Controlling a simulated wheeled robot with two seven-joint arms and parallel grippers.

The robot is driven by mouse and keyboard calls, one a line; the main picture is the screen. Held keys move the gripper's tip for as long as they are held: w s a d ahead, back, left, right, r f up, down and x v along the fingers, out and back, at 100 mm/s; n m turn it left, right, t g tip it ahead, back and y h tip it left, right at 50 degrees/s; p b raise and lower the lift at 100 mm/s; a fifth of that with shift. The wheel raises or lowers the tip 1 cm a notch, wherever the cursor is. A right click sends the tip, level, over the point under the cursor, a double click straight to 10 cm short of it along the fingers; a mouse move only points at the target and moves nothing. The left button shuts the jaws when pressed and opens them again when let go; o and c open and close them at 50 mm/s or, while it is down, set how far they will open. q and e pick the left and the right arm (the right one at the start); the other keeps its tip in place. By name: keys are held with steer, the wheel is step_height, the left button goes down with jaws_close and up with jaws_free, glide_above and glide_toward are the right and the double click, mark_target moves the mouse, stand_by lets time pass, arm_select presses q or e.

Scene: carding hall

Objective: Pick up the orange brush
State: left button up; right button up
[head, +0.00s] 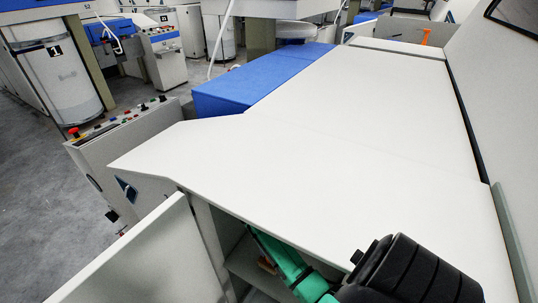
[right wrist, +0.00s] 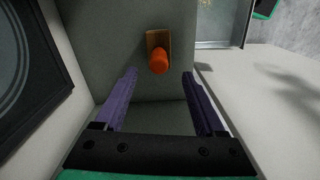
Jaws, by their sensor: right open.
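The orange brush (right wrist: 158,61) is ahead in the right wrist view, its rounded orange end facing the camera and a brown block behind it. It lies against grey surfaces in what looks like a compartment. My right gripper (right wrist: 160,76) is open with purple fingers, one on each side of the brush's line. The brush appears beyond the fingertips, with no contact visible. In the head view my green and black right arm reaches down into the open compartment, and its gripper is hidden. A small reddish-brown item (head: 266,265) shows there, perhaps the brush. My left gripper is not in view.
A white machine top (head: 330,130) spans the head view above the opening. An open panel (head: 150,262) stands at lower left. A small orange object (head: 426,36) sits far back. A control panel (head: 120,122) is left. In the wrist view, a dark framed panel (right wrist: 30,70) is left.

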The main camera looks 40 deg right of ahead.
step_height(320, 180, down, 11)
steer(key=shift+w+r+b, duration=0.15)
steer(key=shift+b, duration=0.25)
jaws_close()
steer(key=shift+r, duration=0.2)
step_height(320, 180, up, 10)
steer(key=shift+f+p, duration=0.15)
steer(key=shift+p, duration=0.5)
steer(key=c, duration=0.8)
jaws_free()
jaws_close()
